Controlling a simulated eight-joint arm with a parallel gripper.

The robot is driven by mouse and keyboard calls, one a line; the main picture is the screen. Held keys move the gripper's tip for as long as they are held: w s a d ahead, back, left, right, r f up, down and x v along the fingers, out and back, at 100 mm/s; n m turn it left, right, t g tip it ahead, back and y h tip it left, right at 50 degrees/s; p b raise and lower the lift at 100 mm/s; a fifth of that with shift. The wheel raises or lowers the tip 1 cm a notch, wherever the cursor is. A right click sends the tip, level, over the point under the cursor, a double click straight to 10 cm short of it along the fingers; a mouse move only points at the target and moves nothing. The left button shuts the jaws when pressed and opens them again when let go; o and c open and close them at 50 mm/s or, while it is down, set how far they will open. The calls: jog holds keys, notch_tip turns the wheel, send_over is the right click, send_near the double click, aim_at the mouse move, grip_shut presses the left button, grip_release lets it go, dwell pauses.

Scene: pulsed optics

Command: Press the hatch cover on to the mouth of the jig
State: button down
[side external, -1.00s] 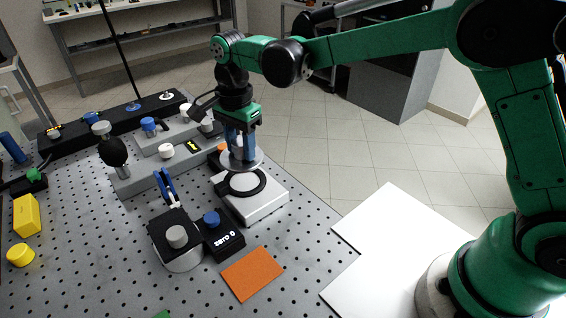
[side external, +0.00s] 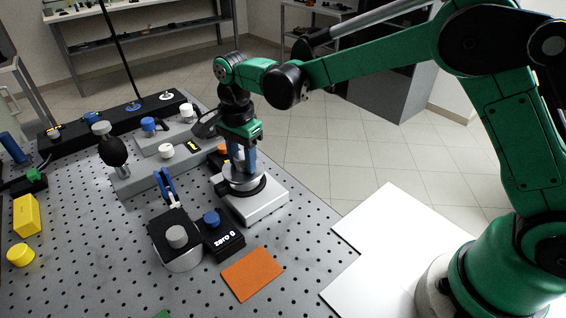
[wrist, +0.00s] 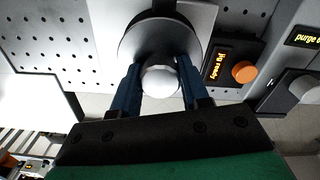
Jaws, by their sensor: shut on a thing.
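My gripper (side external: 243,165), with blue fingers, is shut on the pale round knob of the hatch cover (side external: 236,181), a grey disc. The knob (wrist: 160,80) shows between the fingers in the wrist view. The cover is at the black ring of the mouth (side external: 259,190) on the jig (side external: 264,209), a silver-white block. The disc hides much of the ring, and a dark rim shows at its front and right. I cannot tell whether the cover is fully seated or slightly above the ring.
A small panel reading "jig ready" (wrist: 218,62) with an orange button (wrist: 244,71) is beside the jig. The black "zero 0" box (side external: 223,240) with a blue knob stands in front left. An orange sheet (side external: 252,274) lies nearer on the perforated table.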

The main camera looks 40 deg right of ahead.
jog(key=shift+f, duration=0.75)
jog(key=shift+f, duration=0.4)
jog(key=shift+c, duration=1.7)
grip_release()
jog(key=shift+r, duration=4.8)
jog(key=s+d, duration=0.3)
jog(key=s, duration=1)
jog(key=shift+s+d, duration=0.25)
jog(key=shift+d, duration=0.05)
